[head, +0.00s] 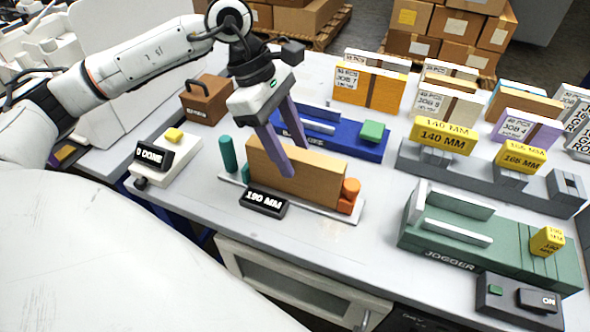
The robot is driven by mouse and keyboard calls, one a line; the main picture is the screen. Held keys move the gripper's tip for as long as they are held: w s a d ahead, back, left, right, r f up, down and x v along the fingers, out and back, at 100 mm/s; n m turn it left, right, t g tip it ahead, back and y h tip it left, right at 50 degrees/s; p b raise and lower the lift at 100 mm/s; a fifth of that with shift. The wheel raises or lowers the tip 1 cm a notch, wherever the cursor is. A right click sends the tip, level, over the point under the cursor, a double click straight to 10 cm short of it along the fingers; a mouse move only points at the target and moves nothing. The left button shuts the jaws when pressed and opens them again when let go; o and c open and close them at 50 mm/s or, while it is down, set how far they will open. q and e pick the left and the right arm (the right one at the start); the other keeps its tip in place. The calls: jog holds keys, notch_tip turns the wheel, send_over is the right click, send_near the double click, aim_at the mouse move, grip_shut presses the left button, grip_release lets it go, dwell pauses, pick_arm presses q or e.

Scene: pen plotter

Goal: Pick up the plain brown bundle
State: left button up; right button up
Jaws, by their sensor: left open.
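The plain brown bundle (320,174) is a long tan block. It stands upright on a light plate between a green post (227,154) at its left and orange stops (349,194) at its right. My left gripper (293,158) points down at the bundle with its two purple fingers apart. One finger overlaps the bundle's near face, and the other goes down behind its top edge, its tip hidden. I cannot tell whether either finger touches the bundle. My right gripper is out of view.
A black "190 MM" label (264,202) sits before the bundle. A blue fixture (368,149) is close behind it. A green jogger (485,236) stands at right, with labelled stacks behind. A white box with a "DONE" sign (154,156) is at left.

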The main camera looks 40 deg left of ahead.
aim_at(302, 169)
pick_arm(q)
jog(key=x, duration=0.5)
jog(key=shift+d+f+p, duration=0.1)
jog(key=shift+d+p, duration=0.05)
jog(key=shift+p, duration=0.15)
grip_shut()
jog(key=shift+w, duration=0.1)
